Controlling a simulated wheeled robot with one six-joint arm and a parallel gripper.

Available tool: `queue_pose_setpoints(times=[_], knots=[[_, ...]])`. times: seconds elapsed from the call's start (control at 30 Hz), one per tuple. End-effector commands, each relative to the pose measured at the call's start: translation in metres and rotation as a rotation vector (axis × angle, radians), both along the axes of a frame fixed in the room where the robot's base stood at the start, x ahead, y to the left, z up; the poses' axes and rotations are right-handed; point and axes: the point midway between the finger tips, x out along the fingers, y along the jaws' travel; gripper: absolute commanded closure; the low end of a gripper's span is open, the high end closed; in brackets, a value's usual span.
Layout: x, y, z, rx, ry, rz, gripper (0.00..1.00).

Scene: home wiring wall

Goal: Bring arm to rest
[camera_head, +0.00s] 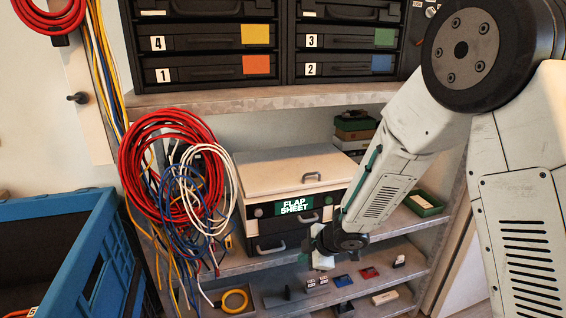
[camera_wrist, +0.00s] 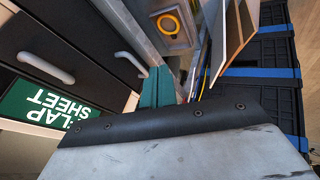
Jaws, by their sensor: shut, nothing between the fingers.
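My arm reaches down from the upper right in the head view. My gripper (camera_head: 318,258) is beside the lower right front of the box labelled FLAP SHEET (camera_head: 292,205), above the lower shelf. In the wrist view the teal fingers of my gripper (camera_wrist: 158,86) are together with nothing between them. The dark drawer fronts and the green FLAP SHEET label (camera_wrist: 50,108) fill the left of that view. Whether the gripper touches the box cannot be told.
Coiled red cable (camera_head: 130,165) and other wires hang left of the box. A blue crate (camera_head: 95,250) stands at lower left. Numbered drawers (camera_head: 205,70) are above. Small parts and a yellow ring (camera_head: 235,300) lie on the lower shelf (camera_head: 385,262).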

Motion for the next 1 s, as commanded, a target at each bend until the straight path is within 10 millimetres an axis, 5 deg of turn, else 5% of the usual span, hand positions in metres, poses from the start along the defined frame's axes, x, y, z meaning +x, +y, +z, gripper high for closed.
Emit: queue_pose_setpoints(times=[0.17,0.37,0.53,0.73,1.0], knots=[[-0.006,-0.059,-0.002,-0.171,0.061,-0.288,1.00],[-0.042,-0.140,0.054,-0.314,0.141,-0.707,1.00],[-0.106,-0.189,0.111,-0.355,0.265,-1.043,1.00],[-0.197,-0.209,0.167,-0.313,0.460,-1.336,1.00],[-0.299,-0.198,0.222,-0.132,0.675,-1.535,1.00]])
